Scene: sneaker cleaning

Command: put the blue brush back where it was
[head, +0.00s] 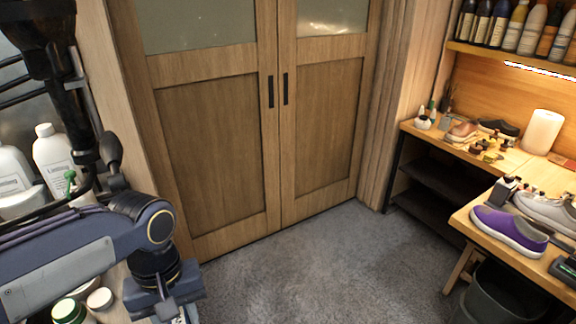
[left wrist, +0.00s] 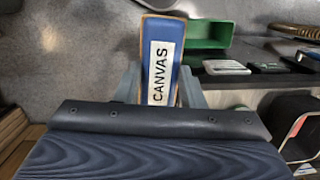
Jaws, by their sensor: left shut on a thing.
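The blue brush (left wrist: 162,38) has a white label reading CANVAS and a tan edge. In the left wrist view it stands between the fingers of my left gripper (left wrist: 159,88), which is shut on it. Its lower end is hidden behind the gripper body. In the head view my left arm comes in from the left, and its wrist points down at the bottom edge; the fingers and the brush cannot be made out there. My right gripper is not in view.
In the left wrist view a green open box (left wrist: 204,34) and a grey-white flat item (left wrist: 226,67) lie right of the brush. The head view shows white bottles (head: 52,152) at left, closed wooden doors (head: 215,150), and a right-hand bench with a purple sneaker (head: 508,230).

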